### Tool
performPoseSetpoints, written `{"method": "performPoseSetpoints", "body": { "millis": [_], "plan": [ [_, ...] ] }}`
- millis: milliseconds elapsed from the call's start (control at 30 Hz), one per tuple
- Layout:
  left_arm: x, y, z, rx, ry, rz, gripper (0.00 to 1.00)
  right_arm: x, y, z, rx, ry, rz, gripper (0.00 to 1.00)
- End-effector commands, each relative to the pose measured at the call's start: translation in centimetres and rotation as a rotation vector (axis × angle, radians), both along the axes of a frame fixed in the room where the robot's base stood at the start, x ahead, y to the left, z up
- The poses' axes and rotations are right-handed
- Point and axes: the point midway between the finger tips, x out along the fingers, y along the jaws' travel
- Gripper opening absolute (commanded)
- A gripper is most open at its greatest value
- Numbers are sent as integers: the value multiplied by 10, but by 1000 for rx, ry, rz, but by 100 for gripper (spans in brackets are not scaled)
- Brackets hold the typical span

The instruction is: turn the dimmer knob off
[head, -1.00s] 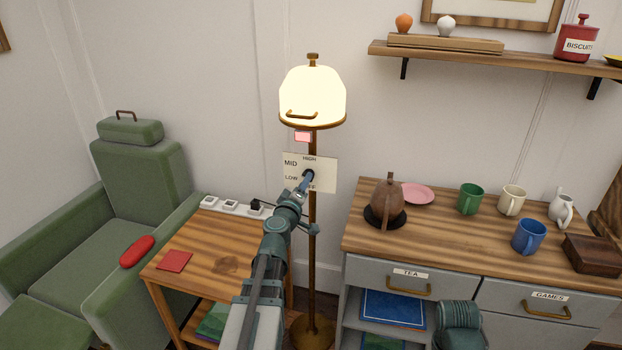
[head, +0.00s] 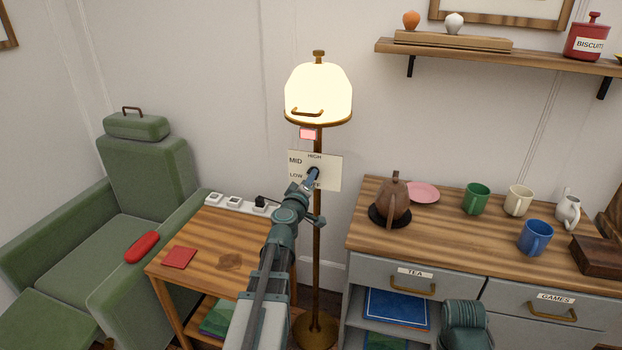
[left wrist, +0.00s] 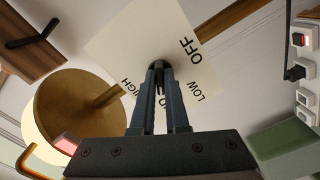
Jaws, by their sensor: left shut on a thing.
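My left gripper (head: 312,178) is at the plate, shut on the dark dimmer knob (left wrist: 158,66). The fingers hide most of the knob, so I cannot tell where it points. The lamp shade (head: 318,93) glows bright. A pink-red block (head: 307,134) hangs just under it.
A wooden side table (head: 215,238) with a red square (head: 179,257) and a power strip (head: 234,202) stands below left. A green armchair (head: 150,170) is further left. A cabinet (head: 460,215) with mugs and a brown teapot (head: 392,199) is on the right.

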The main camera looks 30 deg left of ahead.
Motion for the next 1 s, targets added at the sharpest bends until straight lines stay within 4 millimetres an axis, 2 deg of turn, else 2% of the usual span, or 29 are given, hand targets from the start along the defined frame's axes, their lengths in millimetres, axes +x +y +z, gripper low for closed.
{"method": "performPoseSetpoints", "body": {
  "millis": [367, 1000],
  "plan": [
    [0, 0, 0, -119, -29, 1, 0, 0, 0, 0, 0, 0, 0, 50],
    [-1, 0, 0, -693, -167, 1, 0, 0, 0, 0, 0, 0, 0, 50]
  ]
}}
